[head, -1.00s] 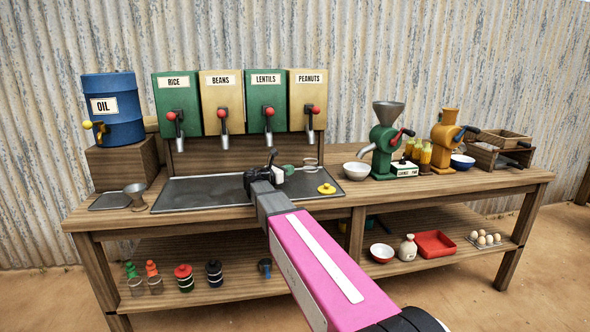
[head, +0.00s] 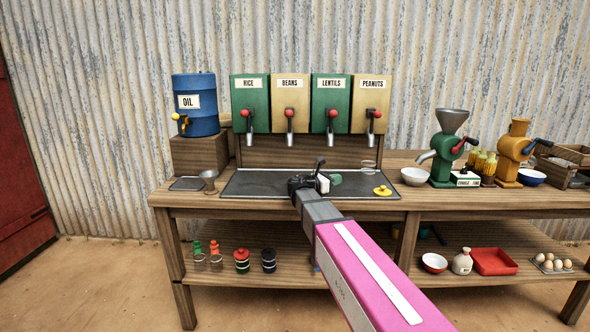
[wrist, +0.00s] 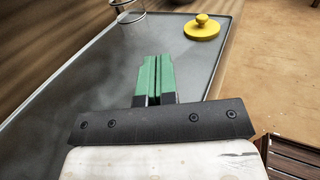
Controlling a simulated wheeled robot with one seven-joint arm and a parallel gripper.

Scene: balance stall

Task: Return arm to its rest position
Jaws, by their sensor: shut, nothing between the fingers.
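My arm reaches from the lower right of the head view to the tabletop. My gripper (head: 336,179) is low over the dark metal tray (head: 245,186) below the dispensers. In the wrist view its green fingers (wrist: 154,68) are pressed together with nothing between them. A yellow lid with a knob (head: 382,191) lies on the tray to the right of the gripper; it also shows in the wrist view (wrist: 202,28). A clear glass (head: 369,167) stands behind it and is partly cut off at the top of the wrist view (wrist: 126,12). I cannot tell the gripper's exact height above the tray.
Four dispensers, such as the rice one (head: 250,105), hang at the back. A blue oil drum (head: 196,108) stands left. A metal cup (head: 209,182) is left of the tray. A white bowl (head: 414,176) and green grinder (head: 446,150) stand right. The lower shelf holds jars and bowls.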

